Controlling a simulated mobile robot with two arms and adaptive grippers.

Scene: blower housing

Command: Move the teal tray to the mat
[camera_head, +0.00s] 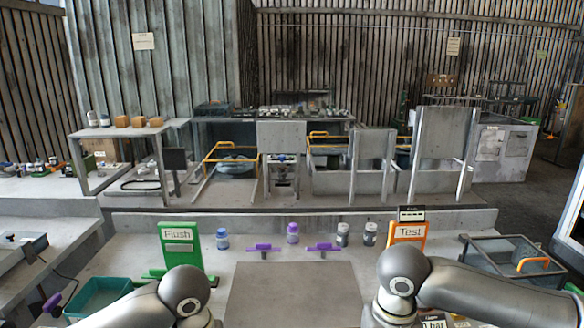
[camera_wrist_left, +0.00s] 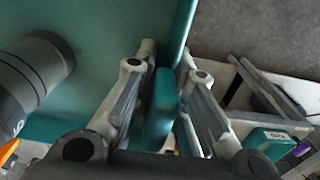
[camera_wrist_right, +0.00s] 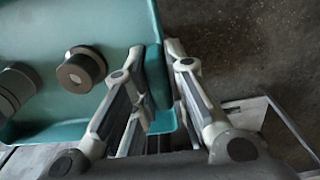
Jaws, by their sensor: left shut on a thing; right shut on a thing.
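The teal tray fills much of the left wrist view (camera_wrist_left: 100,25) and the right wrist view (camera_wrist_right: 110,25). My left gripper (camera_wrist_left: 166,57) is shut on one part of its rim, my right gripper (camera_wrist_right: 156,52) on another. A round dark part with a brownish ring (camera_wrist_right: 80,70) and a grey cylinder (camera_wrist_right: 14,92) show over the tray floor. A dark grey cylinder (camera_wrist_left: 35,80) shows over it in the left wrist view. A flat grey panel on the table, apparently the mat (camera_head: 292,295), lies bare. The head view shows my arms, but not the gripped rim.
A green "Flush" stand (camera_head: 180,245) and an orange "Test" stand (camera_head: 408,240) flank several small bottles and purple-handled parts (camera_head: 263,248). Another teal bin (camera_head: 100,295) stands at left, a glass-sided box (camera_head: 510,258) at right. Floor shows beyond the tray in both wrist views.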

